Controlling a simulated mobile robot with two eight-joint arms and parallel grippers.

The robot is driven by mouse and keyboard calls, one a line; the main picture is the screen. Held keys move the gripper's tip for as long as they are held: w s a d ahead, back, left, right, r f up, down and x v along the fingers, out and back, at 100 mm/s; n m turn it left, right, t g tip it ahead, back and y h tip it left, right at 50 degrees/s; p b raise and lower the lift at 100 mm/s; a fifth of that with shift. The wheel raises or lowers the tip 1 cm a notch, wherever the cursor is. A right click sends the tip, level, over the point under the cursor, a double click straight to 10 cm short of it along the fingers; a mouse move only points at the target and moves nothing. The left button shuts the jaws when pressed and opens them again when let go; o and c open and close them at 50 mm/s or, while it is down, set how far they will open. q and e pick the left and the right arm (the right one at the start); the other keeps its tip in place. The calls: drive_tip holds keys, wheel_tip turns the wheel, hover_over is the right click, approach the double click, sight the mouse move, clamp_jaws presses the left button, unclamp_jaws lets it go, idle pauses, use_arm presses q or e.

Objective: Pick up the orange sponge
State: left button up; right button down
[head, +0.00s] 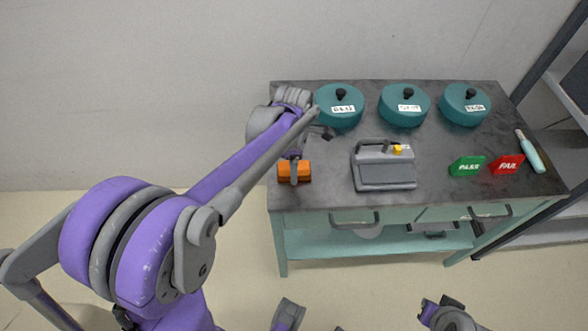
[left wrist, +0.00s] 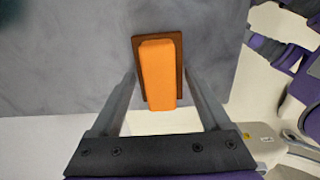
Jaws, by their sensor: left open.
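The orange sponge (head: 304,171) lies on the left front part of the dark grey cart top (head: 330,199). In the left wrist view the sponge (left wrist: 158,70) is a bright orange block with a darker brown-orange base. My left gripper (head: 294,172) is over it, pointing down, with a finger covering part of the sponge in the head view. In the left wrist view my left gripper (left wrist: 160,77) is open, with one finger on each side of the sponge and gaps between. Whether the fingertips reach the cart top is hard to tell. My right gripper cannot be made out.
Three teal lidded pots (head: 339,118) (head: 404,117) (head: 463,116) stand along the back. A grey case with a handle (head: 387,177) is right of the sponge. Green PASS (head: 467,166) and red FAIL (head: 507,164) blocks and a teal-handled tool (head: 533,156) lie further right.

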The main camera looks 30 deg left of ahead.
use_arm(q)
drive_tip(key=c, duration=1.1)
wheel_tip(320, 180, up, 10)
drive_tip(key=shift+r+p, duration=0.1)
drive_tip(key=shift+p, duration=0.55)
